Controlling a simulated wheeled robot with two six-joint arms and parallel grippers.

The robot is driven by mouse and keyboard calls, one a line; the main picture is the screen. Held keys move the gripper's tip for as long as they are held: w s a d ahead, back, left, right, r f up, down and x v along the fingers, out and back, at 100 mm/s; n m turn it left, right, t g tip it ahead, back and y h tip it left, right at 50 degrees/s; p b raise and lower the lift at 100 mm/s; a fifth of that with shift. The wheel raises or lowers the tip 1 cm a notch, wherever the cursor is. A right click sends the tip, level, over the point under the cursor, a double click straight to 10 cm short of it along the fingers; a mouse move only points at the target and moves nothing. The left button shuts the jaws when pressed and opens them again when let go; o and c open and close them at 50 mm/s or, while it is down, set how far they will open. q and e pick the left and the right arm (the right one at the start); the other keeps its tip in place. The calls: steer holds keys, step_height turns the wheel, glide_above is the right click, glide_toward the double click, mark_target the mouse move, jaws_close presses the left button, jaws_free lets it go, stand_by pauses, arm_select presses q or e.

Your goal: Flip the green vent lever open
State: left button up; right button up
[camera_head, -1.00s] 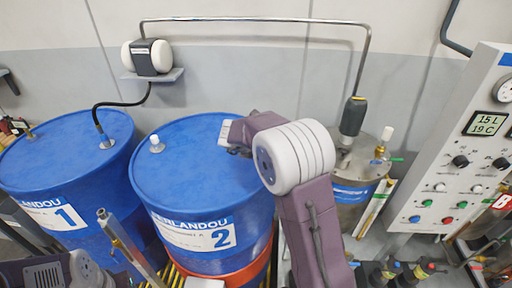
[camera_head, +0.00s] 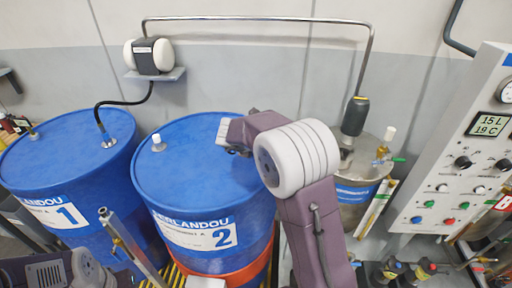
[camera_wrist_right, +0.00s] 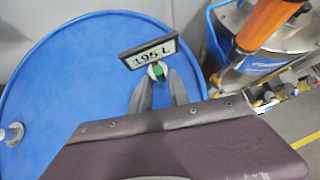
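A small green part with a white piece (camera_wrist_right: 157,72) sits just under a "195 L" display (camera_wrist_right: 149,53) on the blue drum, in the right wrist view. I cannot tell if it is the lever. My right gripper (camera_wrist_right: 162,84) has two dark fingers apart, reaching toward this part; contact is unclear. In the head view my right arm hides the gripper above drum 2 (camera_head: 185,175). A green lever (camera_head: 399,160) with brass fitting shows on the steel tank (camera_head: 355,193). My left gripper is out of view; its arm shows at lower left.
Blue drum 1 (camera_head: 60,165) stands left of drum 2. A white bung (camera_head: 158,144) rises from drum 2. A control panel (camera_head: 470,150) stands at the right. A metal pipe (camera_head: 255,20) runs along the wall down to the tank.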

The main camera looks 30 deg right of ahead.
steer(key=v, duration=0.7)
steer(key=shift+s+a+r, duration=0.2)
steer(key=shift+s, duration=0.05)
